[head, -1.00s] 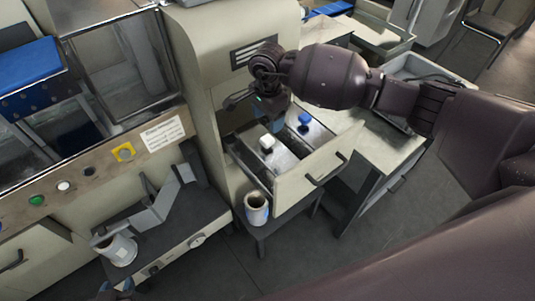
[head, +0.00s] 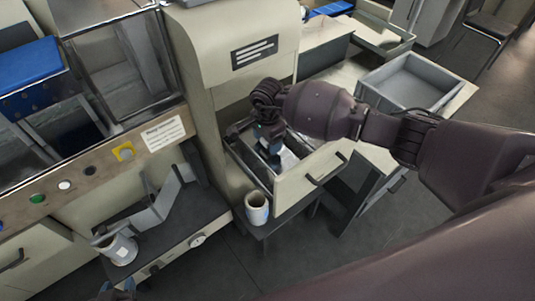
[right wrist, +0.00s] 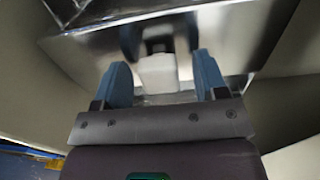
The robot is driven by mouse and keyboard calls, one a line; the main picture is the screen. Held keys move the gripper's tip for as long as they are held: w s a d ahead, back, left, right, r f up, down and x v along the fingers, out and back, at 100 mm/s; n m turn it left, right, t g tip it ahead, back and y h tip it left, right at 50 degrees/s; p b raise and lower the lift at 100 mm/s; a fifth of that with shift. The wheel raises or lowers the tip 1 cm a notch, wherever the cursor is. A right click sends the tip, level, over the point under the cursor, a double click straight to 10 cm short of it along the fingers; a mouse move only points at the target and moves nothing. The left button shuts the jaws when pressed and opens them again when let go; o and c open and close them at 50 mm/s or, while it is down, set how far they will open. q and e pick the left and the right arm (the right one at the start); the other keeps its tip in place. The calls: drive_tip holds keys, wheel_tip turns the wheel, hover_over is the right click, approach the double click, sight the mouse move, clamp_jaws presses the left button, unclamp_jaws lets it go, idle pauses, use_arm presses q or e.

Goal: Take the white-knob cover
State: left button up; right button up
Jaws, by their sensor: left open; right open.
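An open cream drawer (head: 312,178) juts out of the machine in the head view, with metal covers (head: 290,160) inside it. My right gripper (head: 270,152) reaches down into the drawer and hides most of the covers and their knobs there. In the right wrist view the white knob (right wrist: 158,74) shows between the two blue fingertips of my right gripper (right wrist: 161,78), which are open and apart on either side of it. The metal cover (right wrist: 205,40) lies beyond it. My left gripper (head: 117,292) is open at the bottom left edge, only partly in view.
A white cup (head: 257,209) stands by the drawer's near left corner. Another white container (head: 119,249) sits on the lower left shelf. A grey tray (head: 412,82) is on the counter at the back right. A control panel with buttons (head: 64,185) runs along the left.

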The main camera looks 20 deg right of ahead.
clamp_jaws()
drive_tip(key=shift+r, duration=0.1)
idle(0.4)
